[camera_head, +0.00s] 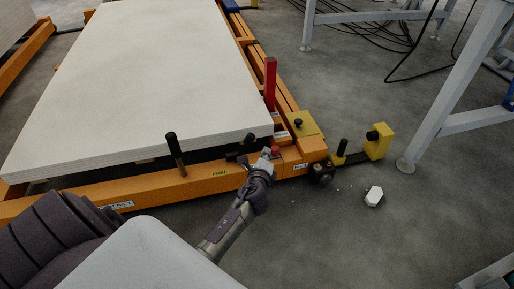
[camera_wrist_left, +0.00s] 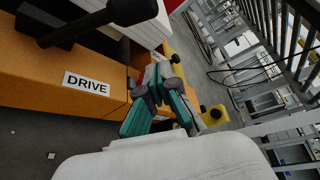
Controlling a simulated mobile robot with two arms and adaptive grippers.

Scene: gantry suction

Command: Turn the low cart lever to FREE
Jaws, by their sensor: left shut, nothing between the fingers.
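A black lever (camera_head: 176,155) stands up from the orange front beam of the low cart (camera_head: 190,183) in the head view. In the left wrist view a black lever handle (camera_wrist_left: 85,20) is at the upper left, above a white label reading DRIVE (camera_wrist_left: 87,83). My left gripper (camera_head: 268,152) is at the beam's right part, to the right of the upright lever and apart from it. Its fingers (camera_wrist_left: 160,82) look shut and empty in the left wrist view. A small label on the beam (camera_head: 220,173) is too small to read surely. My right gripper is out of view.
A thick pale slab (camera_head: 140,75) lies on the cart. A red upright post (camera_head: 270,82) and a yellow bracket (camera_head: 378,141) stand near the cart's right corner. A white block (camera_head: 374,196) lies on the floor. Grey frame legs (camera_head: 455,85) and cables are at the right.

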